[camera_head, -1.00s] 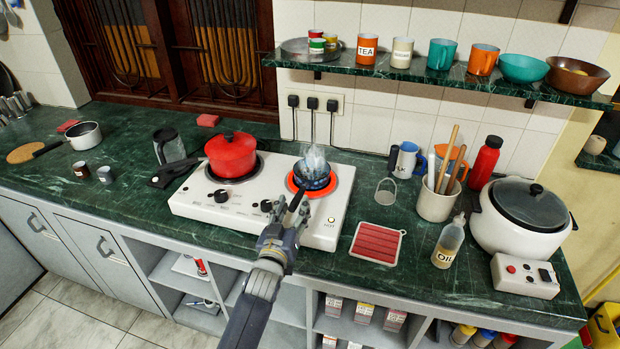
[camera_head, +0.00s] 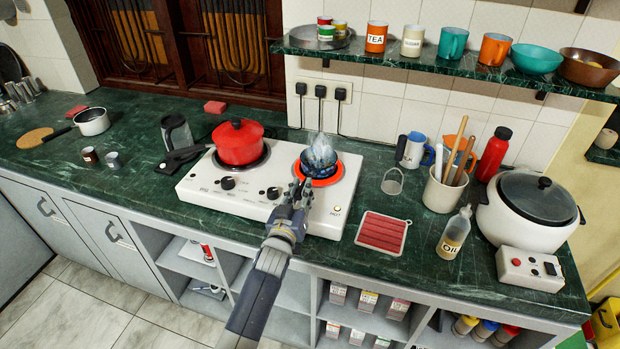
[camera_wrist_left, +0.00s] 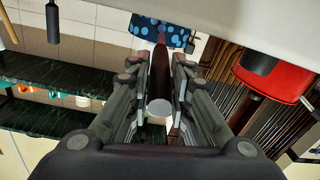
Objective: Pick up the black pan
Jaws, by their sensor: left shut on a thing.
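The pan (camera_head: 322,163) is small and dark with blue spots. It sits on the glowing red right burner of the white hob, with pale steam or smoke above it. My left gripper (camera_head: 297,194) is at the pan's front, shut on its dark handle. In the left wrist view the spotted pan side (camera_wrist_left: 160,32) is at the top, and the dark handle (camera_wrist_left: 160,75) runs between my left fingers (camera_wrist_left: 162,100). The gripper hides most of the handle in the head view. My right gripper is not in view.
A red lidded pot (camera_head: 238,145) stands on the left burner of the white hob (camera_head: 245,203). A red trivet (camera_head: 382,233), oil bottle (camera_head: 454,234) and utensil holder (camera_head: 444,190) are to the right. A shelf (camera_head: 420,70) with mugs hangs above.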

